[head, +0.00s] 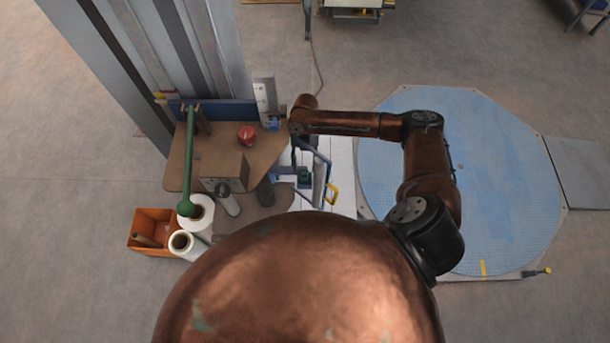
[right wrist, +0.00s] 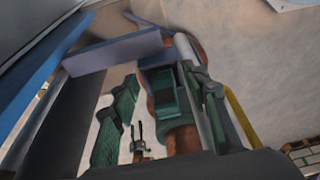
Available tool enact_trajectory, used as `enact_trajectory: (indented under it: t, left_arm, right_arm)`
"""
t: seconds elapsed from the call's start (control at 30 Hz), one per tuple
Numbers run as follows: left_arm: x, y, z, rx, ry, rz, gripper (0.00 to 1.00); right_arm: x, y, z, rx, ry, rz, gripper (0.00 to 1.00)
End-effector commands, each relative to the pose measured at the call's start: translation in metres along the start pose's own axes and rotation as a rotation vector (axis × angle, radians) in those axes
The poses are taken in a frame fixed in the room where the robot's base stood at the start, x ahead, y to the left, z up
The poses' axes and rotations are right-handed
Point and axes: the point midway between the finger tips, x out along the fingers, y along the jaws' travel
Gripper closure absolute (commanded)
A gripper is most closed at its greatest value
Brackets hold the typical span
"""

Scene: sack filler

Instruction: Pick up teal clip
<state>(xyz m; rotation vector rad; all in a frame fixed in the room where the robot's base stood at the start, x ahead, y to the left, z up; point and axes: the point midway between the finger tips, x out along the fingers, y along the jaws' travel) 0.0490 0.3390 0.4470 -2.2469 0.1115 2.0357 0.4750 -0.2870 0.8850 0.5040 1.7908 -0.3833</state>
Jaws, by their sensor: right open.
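My right arm reaches left over the workstation. Its gripper (head: 301,166) hangs down beside the blue tubular frame (head: 318,154), open, its fingers small and partly hidden. In the right wrist view a dark teal block (right wrist: 172,92) stands near the middle, beside a grey linkage (right wrist: 205,95). It looks most like the teal clip, but I cannot be sure. A ribbed green zigzag piece (right wrist: 118,118) is left of it, apart from it. I cannot tell whether that is a finger. No grip on the block shows. My left gripper is out of view.
A brown worktop (head: 215,143) carries a red button (head: 246,134) and a brown box (head: 225,170). A green lever (head: 189,160) stands at its left. White rolls (head: 182,245) and an orange bin (head: 150,222) lie lower left. A blue round platform (head: 500,170) is at right.

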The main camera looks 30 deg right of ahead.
Motion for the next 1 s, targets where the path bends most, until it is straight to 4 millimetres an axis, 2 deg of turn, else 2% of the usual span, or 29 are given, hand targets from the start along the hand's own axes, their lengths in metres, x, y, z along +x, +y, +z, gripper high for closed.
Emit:
enact_trajectory:
  t: [0.03,0.17,0.27,0.47,1.0]
  left_arm:
    - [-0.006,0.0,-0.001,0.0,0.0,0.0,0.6]
    - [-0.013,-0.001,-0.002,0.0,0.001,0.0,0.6]
    - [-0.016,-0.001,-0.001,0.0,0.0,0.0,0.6]
    - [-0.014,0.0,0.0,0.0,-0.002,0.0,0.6]
    - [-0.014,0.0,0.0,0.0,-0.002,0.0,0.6]
  right_arm:
    - [0.0,-0.001,-0.01,-0.003,0.003,-0.001,0.58]
    - [0.005,0.0,-0.03,-0.001,0.002,0.001,0.58]
    - [0.017,-0.001,-0.027,0.002,0.0,-0.001,0.58]
    - [0.019,-0.001,-0.026,0.002,-0.001,0.0,0.58]
    - [0.019,0.0,-0.026,0.001,-0.001,0.0,0.94]
